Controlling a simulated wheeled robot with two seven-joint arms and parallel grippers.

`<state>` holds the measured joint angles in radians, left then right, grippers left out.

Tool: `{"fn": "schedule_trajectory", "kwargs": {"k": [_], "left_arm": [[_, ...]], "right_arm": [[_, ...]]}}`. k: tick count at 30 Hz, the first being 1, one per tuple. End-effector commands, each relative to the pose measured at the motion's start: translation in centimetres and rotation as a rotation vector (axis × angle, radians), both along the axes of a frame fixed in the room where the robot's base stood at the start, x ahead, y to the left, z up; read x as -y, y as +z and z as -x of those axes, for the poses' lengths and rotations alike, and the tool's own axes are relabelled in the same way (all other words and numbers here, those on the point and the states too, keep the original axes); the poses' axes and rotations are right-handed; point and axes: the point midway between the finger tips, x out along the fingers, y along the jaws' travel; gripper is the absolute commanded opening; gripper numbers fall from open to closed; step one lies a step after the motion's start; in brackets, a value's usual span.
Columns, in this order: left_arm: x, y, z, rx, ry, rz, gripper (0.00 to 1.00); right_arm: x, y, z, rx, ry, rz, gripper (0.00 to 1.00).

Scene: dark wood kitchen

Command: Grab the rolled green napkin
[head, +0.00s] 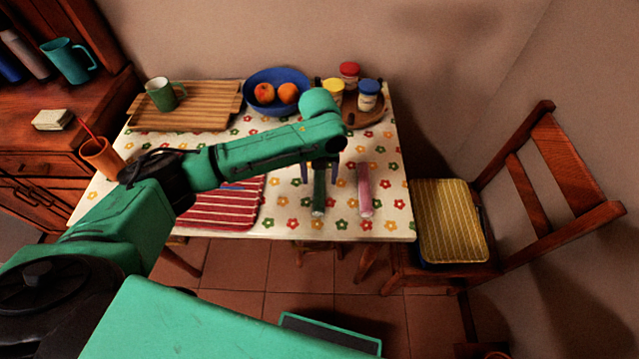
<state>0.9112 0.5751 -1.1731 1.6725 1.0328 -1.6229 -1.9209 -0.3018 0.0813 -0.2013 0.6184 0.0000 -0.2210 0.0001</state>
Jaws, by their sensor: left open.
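The rolled green napkin (319,194) lies on the flowered tablecloth near the front of the table, its length running front to back. My left arm reaches across the table from the left. Its gripper (320,173) points down over the back part of the green napkin and is open, with one finger showing on each side of the roll. The napkin's far end is hidden under my wrist. I cannot tell how high the fingertips are above the cloth. My right gripper is not in view.
A rolled pink napkin (365,192) lies just right of the green one. A red striped placemat (222,212) is to the left. Behind are a blue fruit bowl (262,78), a round tray with jars (376,118), and a wooden tray (205,117) with a green mug (161,94). A chair (572,165) stands right.

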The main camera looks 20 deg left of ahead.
Motion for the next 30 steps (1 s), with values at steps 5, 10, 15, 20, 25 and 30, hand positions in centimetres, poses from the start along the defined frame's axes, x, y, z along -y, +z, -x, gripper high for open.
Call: {"fn": "schedule_trajectory", "kwargs": {"k": [5, 10, 15, 20, 25, 30], "left_arm": [[0.0, -2.3, 0.1, 0.001, 0.0, 0.0, 0.75], [0.0, -2.4, 0.1, 0.001, 0.0, 0.001, 0.75], [0.0, -2.4, 0.1, 0.001, 0.0, 0.001, 0.14], [0.0, -2.4, 0.1, 0.001, 0.0, 0.001, 0.0], [0.0, -2.3, 0.0, 0.001, 0.0, 0.001, 0.0], [0.0, -1.3, 0.0, 0.003, 0.001, 0.0, 0.0]], "right_arm": [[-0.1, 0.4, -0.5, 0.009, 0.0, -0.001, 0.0], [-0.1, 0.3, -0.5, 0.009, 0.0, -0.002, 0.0], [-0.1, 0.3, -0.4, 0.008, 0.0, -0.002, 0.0], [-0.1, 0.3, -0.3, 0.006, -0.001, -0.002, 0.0], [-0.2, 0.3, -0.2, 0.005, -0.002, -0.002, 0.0], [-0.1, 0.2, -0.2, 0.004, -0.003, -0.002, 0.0]]}}
